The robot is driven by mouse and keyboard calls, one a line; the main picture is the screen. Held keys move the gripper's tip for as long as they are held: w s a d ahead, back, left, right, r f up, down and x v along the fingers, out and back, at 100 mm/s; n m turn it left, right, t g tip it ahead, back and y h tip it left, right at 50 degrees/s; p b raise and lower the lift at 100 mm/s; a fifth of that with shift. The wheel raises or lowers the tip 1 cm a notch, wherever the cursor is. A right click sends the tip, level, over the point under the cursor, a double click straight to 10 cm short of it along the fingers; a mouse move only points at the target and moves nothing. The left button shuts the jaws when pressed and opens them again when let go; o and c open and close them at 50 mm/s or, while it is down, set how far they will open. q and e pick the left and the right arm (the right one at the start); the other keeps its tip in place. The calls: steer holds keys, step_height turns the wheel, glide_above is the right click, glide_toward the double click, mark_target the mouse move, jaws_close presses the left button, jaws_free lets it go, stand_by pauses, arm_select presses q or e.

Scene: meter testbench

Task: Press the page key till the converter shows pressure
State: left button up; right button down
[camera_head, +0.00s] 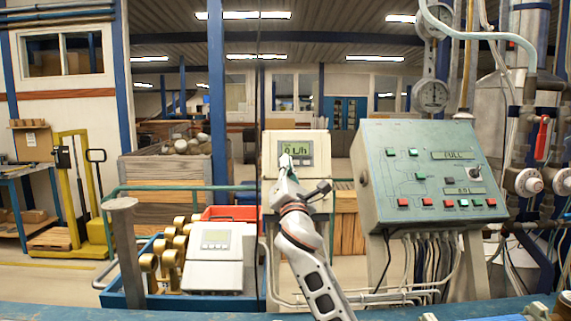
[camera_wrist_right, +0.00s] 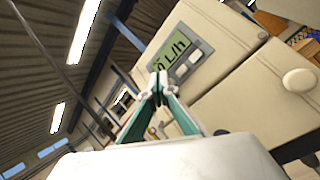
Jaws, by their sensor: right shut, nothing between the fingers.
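The converter (camera_head: 321,152) is a cream box on a stand, straight ahead in the head view. Its green display (camera_head: 297,148) shows a flow reading in L/h, and the unit also reads on the display in the wrist view (camera_wrist_right: 172,52). Light keys (camera_wrist_right: 188,64) sit in a row on the grey panel below that display; their labels are too small to read. My right gripper (camera_head: 286,160) is shut and empty, its tips in front of the lower left of the panel. In the wrist view its fingertips (camera_wrist_right: 158,88) are close to the keys; contact cannot be told. My left gripper is not in view.
A green control panel (camera_head: 400,165) with buttons and small displays stands to the right, with cables below. A second cream meter (camera_head: 216,275) sits in a blue tray at lower left, beside brass fittings (camera_head: 171,258). Pipes and valves (camera_head: 529,181) fill the far right.

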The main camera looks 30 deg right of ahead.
steer(key=shift+w+d+f, duration=0.1)
steer(key=shift+w+d, duration=0.05)
steer(key=shift+w, duration=0.15)
stand_by(0.9)
steer(key=shift+s, duration=0.1)
steer(key=shift+s+a+r+p, duration=0.2)
steer(key=shift+s+a+p, duration=0.1)
steer(key=shift+p, duration=0.25)
steer(key=shift+s, duration=0.25)
steer(key=shift+p, duration=0.4)
steer(key=shift+w, duration=0.15)
steer(key=shift+w+d+f, duration=0.15)
steer(key=shift+w, duration=0.1)
